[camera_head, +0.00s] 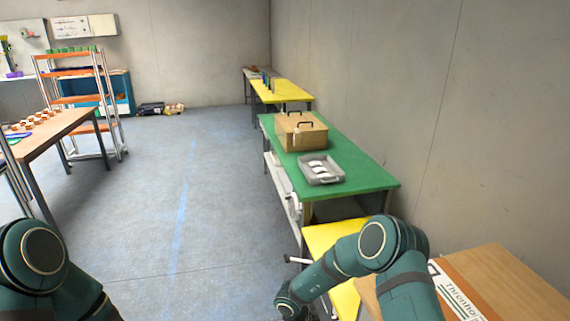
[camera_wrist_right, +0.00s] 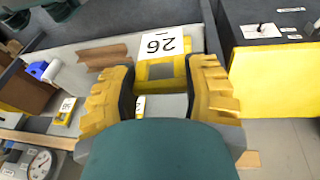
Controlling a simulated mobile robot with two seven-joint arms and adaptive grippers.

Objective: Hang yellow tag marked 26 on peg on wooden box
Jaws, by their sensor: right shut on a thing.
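My right gripper (camera_wrist_right: 160,78) is shut on the yellow tag (camera_wrist_right: 180,68). The tag's white label reads 26 and appears upside down in the right wrist view. The yellow ridged fingers press on the tag from both sides. The wooden box (camera_head: 312,139), with dark handles, stands on the green table in the head view, well beyond my right arm. A small pale detail (camera_head: 296,131) shows on the box, too small to tell whether it is the peg. The right fingers are not clear in the head view. My left gripper is out of view.
A grey tray (camera_head: 321,180) with white items lies on the green table (camera_head: 372,182), nearer than the box. A yellow surface (camera_head: 322,236) and a wooden top (camera_head: 510,275) are close by. Open floor (camera_head: 200,200) lies left of the tables.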

